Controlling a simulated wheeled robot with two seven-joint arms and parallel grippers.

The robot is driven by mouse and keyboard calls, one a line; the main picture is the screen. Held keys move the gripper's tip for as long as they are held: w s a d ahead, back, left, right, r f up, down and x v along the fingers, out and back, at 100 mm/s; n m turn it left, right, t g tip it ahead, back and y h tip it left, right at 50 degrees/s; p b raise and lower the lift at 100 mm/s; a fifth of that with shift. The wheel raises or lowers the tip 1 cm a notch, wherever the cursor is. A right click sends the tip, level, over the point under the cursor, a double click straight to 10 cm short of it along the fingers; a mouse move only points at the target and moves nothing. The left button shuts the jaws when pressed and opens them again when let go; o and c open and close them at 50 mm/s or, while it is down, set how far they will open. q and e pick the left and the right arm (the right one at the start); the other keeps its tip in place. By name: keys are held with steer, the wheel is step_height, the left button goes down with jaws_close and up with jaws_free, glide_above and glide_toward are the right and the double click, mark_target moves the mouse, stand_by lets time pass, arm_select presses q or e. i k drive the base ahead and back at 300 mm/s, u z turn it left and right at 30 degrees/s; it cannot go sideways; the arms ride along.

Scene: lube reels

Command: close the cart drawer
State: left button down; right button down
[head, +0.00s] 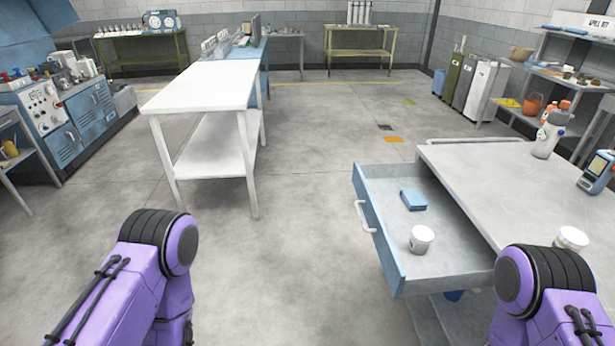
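The cart (480,172) stands at the right with a grey metal top. Its drawer (440,262) is pulled out to the left and stands open. The drawer has a blue front (378,228) with a white handle (363,216) on its left face. Inside lie a small blue box (413,199) and a white jar (421,239). My two purple arms show at the bottom left and bottom right. The right arm hides part of the cart's near side. Neither gripper is in view.
A bottle (548,134), a handheld device (597,172) and a white-lidded container (570,239) stand on the cart top. A white table (205,88) stands left of centre. The floor (290,250) between it and the drawer is clear. Shelves (568,85) line the right wall.

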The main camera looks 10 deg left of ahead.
mark_target(459, 256)
steer(key=u, duration=0.2)
steer(key=i, duration=0.85)
steer(key=z, duration=0.5)
steer(key=i, duration=0.5)
steer(key=z, duration=0.4)
